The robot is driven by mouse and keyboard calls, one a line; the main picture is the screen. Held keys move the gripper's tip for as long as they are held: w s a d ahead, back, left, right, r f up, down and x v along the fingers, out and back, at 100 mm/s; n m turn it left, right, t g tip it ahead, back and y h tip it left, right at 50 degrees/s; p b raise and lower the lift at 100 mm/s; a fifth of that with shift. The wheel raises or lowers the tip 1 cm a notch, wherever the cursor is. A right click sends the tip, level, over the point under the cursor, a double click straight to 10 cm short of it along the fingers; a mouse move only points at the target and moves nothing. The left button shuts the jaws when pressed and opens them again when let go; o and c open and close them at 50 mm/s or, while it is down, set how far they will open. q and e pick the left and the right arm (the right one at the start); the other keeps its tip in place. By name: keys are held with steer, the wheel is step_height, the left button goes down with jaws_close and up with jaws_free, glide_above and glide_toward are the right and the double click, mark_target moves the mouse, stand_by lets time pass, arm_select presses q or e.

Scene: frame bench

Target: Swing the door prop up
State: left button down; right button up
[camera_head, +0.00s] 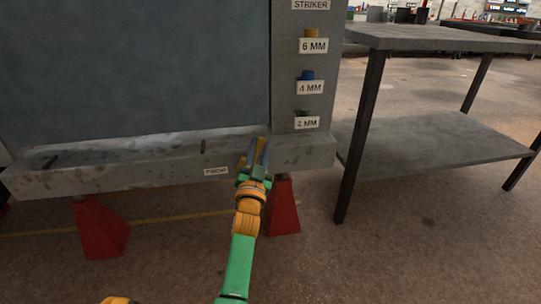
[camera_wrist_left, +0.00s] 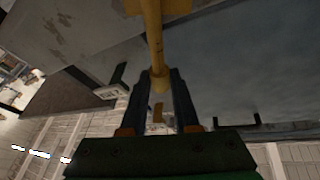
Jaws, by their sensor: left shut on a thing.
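The door prop is a yellow rod (camera_wrist_left: 154,38) with a wider collar near its end in the left wrist view. In the head view, only a small yellow part of it (camera_head: 261,145) shows between the fingers at the frame's lower sill. My left gripper (camera_head: 259,153) is shut on the prop near the right end of the sill. Its two dark fingers (camera_wrist_left: 164,100) stand on either side of the rod's end in the wrist view. A grey door panel (camera_head: 135,65) stands above the sill. My right gripper is not in view.
The grey sill (camera_head: 110,168) bears a PROP label (camera_head: 216,171) and rests on red stands (camera_head: 97,228). The right post (camera_head: 287,70) carries yellow, blue and green pegs labelled 6, 4 and 2 MM. A dark-legged table (camera_head: 430,39) stands close on the right.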

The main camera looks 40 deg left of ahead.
arm_select(q)
steer(key=shift+s+a+r+n+y, duration=0.15)
steer(key=shift+s+a+n+y, duration=0.25)
steer(key=shift+n, duration=0.4)
steer(key=shift+s+a+r+n+y, duration=0.1)
steer(key=shift+s+a+n+y, duration=0.25)
steer(key=shift+n, duration=0.45)
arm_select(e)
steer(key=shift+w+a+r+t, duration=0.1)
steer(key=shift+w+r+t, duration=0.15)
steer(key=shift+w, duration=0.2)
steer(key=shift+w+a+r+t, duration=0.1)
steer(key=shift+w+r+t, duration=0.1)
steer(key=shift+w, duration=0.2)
arm_select(q)
steer(key=shift+d, duration=0.1)
steer(key=c, duration=0.6)
jaws_free()
steer(key=shift+s, duration=0.1)
steer(key=shift+c, duration=0.2)
